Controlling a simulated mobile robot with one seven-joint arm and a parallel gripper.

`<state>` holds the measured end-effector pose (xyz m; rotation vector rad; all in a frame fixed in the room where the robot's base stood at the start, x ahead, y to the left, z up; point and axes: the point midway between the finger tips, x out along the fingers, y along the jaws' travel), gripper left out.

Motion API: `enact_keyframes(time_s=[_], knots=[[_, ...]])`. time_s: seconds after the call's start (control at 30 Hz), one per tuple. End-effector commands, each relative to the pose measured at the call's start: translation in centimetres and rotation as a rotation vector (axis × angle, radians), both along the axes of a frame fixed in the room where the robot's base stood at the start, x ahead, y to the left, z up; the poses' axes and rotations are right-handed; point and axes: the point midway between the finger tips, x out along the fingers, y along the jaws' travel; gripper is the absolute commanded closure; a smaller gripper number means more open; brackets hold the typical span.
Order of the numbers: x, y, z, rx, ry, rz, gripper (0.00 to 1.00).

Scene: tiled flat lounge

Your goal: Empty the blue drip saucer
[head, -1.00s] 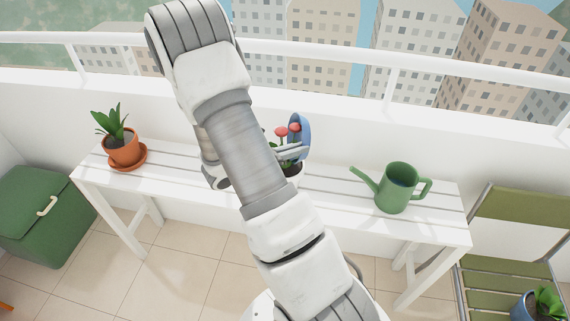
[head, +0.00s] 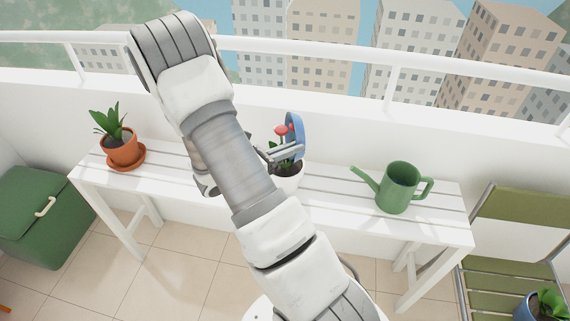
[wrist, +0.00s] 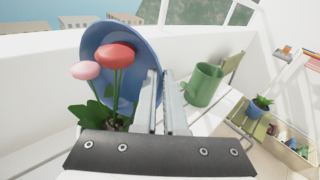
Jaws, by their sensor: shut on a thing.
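The blue drip saucer (head: 296,131) is held tilted up nearly on edge, above the white bench. My gripper (head: 289,151) is shut on its rim. In the wrist view the saucer (wrist: 143,50) stands behind red and pink flowers (wrist: 115,55), and the gripper fingers (wrist: 161,85) reach its right edge. No water shows on the part of the saucer I can see; the flowers hide some of its inside. A white pot (head: 288,177) with the flowers stands on the bench just below the saucer.
The white slatted bench (head: 330,187) also holds a green watering can (head: 398,188) on the right and a terracotta pot (head: 123,152) on the left. A green box (head: 40,215) stands at left, a folding chair (head: 510,235) at right. A parapet runs behind.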

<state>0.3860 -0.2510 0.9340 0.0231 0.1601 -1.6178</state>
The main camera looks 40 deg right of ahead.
Motion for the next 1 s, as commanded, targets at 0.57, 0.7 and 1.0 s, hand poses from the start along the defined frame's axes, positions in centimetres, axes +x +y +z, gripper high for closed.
enact_keyframes(time_s=[0.57,0.7,1.0], knots=[[0.3,0.7,-0.2,-0.071,0.036,0.0,1.0],[0.4,0.9,-0.2,-0.088,0.044,0.0,1.0],[0.6,1.2,-0.2,-0.124,0.061,-0.001,1.0]])
